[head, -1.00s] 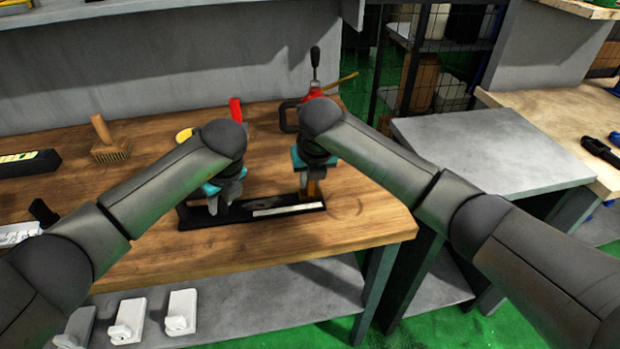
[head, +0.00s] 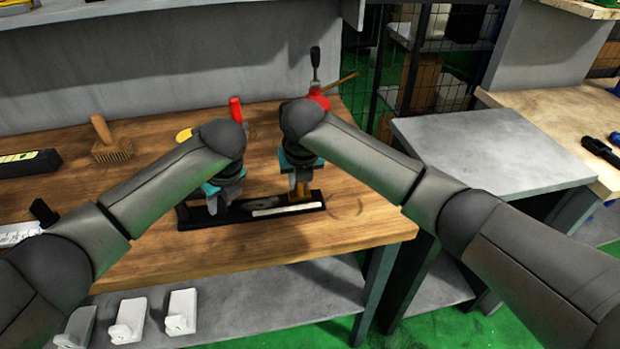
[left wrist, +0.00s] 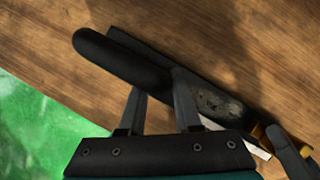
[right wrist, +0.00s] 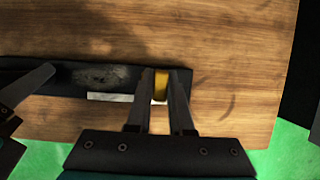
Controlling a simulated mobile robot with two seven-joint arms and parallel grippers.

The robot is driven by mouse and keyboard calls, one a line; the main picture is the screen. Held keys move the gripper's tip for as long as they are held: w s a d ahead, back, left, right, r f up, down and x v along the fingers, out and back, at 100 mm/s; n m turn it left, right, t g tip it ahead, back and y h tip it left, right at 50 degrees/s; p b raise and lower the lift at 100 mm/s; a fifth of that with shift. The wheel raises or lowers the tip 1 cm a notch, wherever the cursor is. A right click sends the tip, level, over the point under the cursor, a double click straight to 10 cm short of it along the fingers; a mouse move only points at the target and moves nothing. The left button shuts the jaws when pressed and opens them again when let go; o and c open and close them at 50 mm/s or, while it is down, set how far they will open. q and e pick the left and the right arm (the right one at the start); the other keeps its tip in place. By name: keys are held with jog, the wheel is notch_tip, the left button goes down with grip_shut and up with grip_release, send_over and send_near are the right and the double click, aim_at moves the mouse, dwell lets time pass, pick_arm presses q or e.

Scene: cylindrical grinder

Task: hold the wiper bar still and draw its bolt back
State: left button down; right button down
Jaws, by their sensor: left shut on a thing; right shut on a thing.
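The wiper bar (head: 190,221) is a long black bar with a pale strip on its right part, lying on the wooden bench. My left gripper (head: 217,205) is shut on the black rounded grip (left wrist: 120,60) at the bar's left part; the exact contact is partly hidden. My right gripper (head: 299,188) is shut on the yellow bolt (right wrist: 160,86) near the bar's right end. The bolt stands between its two fingers in the right wrist view. The bar's right end shows beyond the bolt.
A wooden brush (head: 110,142) and a black box (head: 28,163) lie on the bench at the left. A red tool with a black lever (head: 316,72) stands behind my right gripper. The bench (head: 370,215) is clear right of the bar. White blocks (head: 182,312) sit on the lower shelf.

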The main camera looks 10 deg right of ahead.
pick_arm(q)
jog(key=shift+d+r, duration=0.1)
jog(key=shift+d, duration=0.1)
pick_arm(e)
jog(key=a, duration=0.3)
jog(key=shift+a, duration=0.15)
jog(key=c, duration=0.8)
grip_release()
pick_arm(q)
jog(key=shift+a, duration=0.1)
pick_arm(e)
jog(key=shift+s+r, duration=0.15)
jog(key=shift+r, duration=0.35)
jog(key=v, duration=1.1)
jog(key=shift+s, duration=0.1)
